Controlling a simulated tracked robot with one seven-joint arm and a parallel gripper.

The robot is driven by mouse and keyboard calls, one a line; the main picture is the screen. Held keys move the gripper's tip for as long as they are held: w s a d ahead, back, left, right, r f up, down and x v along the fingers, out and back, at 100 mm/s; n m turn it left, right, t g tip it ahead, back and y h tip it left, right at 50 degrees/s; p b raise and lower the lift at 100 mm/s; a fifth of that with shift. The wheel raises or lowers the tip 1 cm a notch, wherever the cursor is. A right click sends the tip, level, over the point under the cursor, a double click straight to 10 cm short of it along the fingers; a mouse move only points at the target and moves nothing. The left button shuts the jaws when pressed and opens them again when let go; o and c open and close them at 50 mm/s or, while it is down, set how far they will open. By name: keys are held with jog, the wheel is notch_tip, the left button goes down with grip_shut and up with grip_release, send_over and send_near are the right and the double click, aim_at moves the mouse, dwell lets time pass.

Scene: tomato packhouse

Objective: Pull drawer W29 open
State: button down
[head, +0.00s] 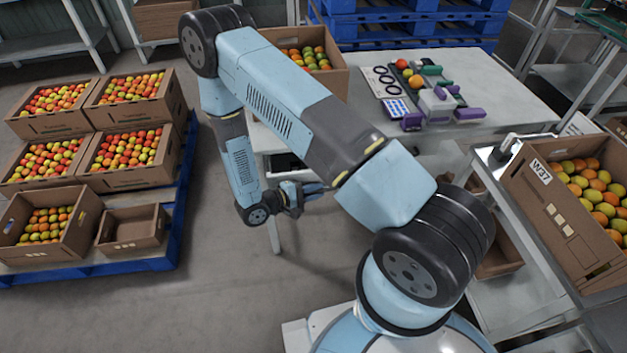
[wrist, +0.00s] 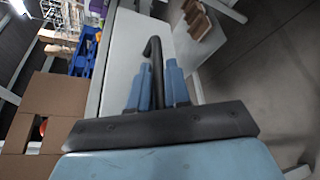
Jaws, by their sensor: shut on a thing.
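My gripper (head: 312,189) is at the front of the white bench (head: 520,95), below its top, left of centre in the head view. In the wrist view its two blue fingers (wrist: 157,82) are closed on a dark bent bar handle (wrist: 152,46), one finger on either side. The handle stands before a pale panel (wrist: 125,52), which I take for the drawer front. A pale drawer-like part with a dark inside (head: 287,164) shows under the bench beside my gripper. No W29 label is readable, and how far the drawer is out I cannot tell.
A carton of tomatoes (head: 336,78) stands on the bench. Tomatoes, a grey device (head: 437,104) and purple items lie farther right. A blue pallet (head: 178,205) with several tomato cartons stands left. Carton W37 (head: 532,190) is at right. The floor before the bench is clear.

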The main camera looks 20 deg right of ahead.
jog(key=s+a, duration=0.1)
jog(key=s, duration=1)
jog(key=shift+s, duration=0.25)
jog(key=shift+f, duration=0.1)
jog(key=c, duration=1.4)
grip_release()
jog(key=shift+c, duration=0.2)
jog(key=shift+a, duration=0.1)
jog(key=v, duration=1.3)
jog(key=shift+a, duration=0.35)
